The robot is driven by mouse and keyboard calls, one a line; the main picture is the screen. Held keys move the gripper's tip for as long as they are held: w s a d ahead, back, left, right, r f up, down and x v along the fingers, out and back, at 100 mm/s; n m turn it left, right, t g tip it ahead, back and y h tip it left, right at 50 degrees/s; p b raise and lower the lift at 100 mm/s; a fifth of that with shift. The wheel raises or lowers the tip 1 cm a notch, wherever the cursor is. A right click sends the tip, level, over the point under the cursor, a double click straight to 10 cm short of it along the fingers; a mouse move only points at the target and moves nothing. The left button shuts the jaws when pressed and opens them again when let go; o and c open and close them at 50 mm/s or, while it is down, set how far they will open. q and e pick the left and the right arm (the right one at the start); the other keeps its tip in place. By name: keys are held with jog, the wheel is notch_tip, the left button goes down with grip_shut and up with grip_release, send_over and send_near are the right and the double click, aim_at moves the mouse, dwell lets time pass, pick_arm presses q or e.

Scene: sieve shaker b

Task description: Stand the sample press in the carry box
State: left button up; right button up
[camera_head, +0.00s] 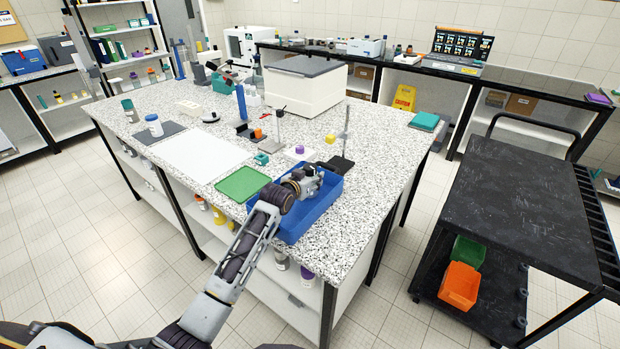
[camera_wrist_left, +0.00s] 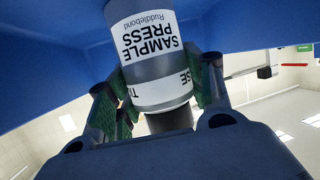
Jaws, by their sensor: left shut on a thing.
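The sample press (camera_wrist_left: 150,50) is a grey cylinder with a white label, clear in the left wrist view. My left gripper (camera_wrist_left: 158,92) is shut on it, one green-padded finger on each side. In the head view my left gripper (camera_head: 306,183) is over the blue carry box (camera_head: 298,228) at the front corner of the bench; the press is mostly hidden there. Blue box surface (camera_wrist_left: 50,60) fills much of the left wrist view around the press. I cannot tell whether the press touches the box floor. My right gripper is not in view.
A green tray (camera_head: 243,184) lies just left of the box, with a white sheet (camera_head: 200,153) beyond it. A small stand with a dark base (camera_head: 340,164) is close behind the box. A black cart (camera_head: 520,205) stands to the right, across a floor gap.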

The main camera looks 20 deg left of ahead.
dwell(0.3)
pick_arm(q)
jog(key=o, duration=1.4)
jog(key=shift+f, duration=0.1)
jog(key=shift+s, duration=0.1)
jog(key=shift+v, duration=3.7)
